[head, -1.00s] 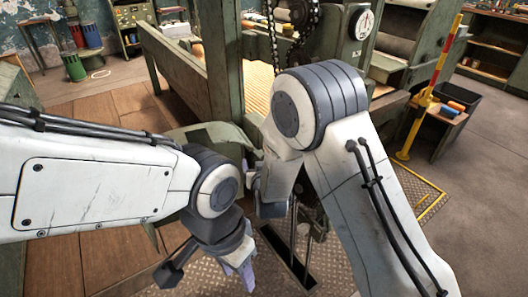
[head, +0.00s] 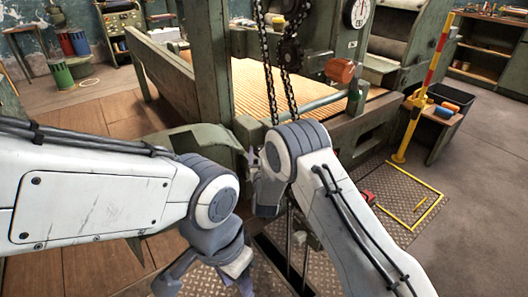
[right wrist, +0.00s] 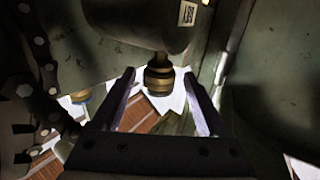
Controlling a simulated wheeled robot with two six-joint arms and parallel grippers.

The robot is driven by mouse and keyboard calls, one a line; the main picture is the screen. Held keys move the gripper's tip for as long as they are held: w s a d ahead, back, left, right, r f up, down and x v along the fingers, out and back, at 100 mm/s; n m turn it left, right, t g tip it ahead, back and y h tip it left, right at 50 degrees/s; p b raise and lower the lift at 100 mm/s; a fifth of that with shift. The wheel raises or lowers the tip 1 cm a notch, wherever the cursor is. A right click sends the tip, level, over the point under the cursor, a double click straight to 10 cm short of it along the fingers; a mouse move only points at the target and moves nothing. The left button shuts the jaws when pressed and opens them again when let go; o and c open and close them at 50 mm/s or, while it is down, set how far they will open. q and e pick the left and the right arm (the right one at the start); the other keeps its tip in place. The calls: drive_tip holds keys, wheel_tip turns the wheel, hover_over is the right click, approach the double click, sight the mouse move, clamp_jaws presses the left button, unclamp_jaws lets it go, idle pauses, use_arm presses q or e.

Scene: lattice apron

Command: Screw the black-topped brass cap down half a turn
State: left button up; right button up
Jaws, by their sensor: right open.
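The brass cap (right wrist: 159,76) shows in the right wrist view, with a dark end, against a dark rounded housing (right wrist: 145,25). My right gripper (right wrist: 160,78) is open, with one finger on each side of the cap and visible gaps between. In the head view my right gripper (head: 253,160) is mostly hidden by its own wrist beside the green machine frame, and the cap cannot be made out there. My left gripper (head: 206,285) hangs low at the bottom of the head view, its fingers spread and nothing seen between them.
A chain (head: 265,65) hangs by the green upright post (head: 212,75). An orange-red knob (head: 340,71) is right of my right arm. A dark floor slot (head: 275,265) lies below. A yellow-and-red post (head: 423,85) stands at right. Open floor (head: 480,200) is further right.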

drive_tip(key=shift+w, duration=0.6)
clamp_jaws()
drive_tip(key=shift+d, duration=0.1)
drive_tip(key=shift+h, duration=0.3)
drive_tip(key=shift+m+h+b, duration=0.8)
drive_tip(key=shift+m+h, duration=0.6)
drive_tip(key=shift+h, duration=0.5)
drive_tip(key=shift+m+g+h+b, duration=0.85)
drive_tip(key=shift+m+h, duration=0.75)
drive_tip(key=shift+h, duration=0.6)
drive_tip(key=shift+g+h, duration=0.25)
drive_tip(key=shift+h, duration=0.25)
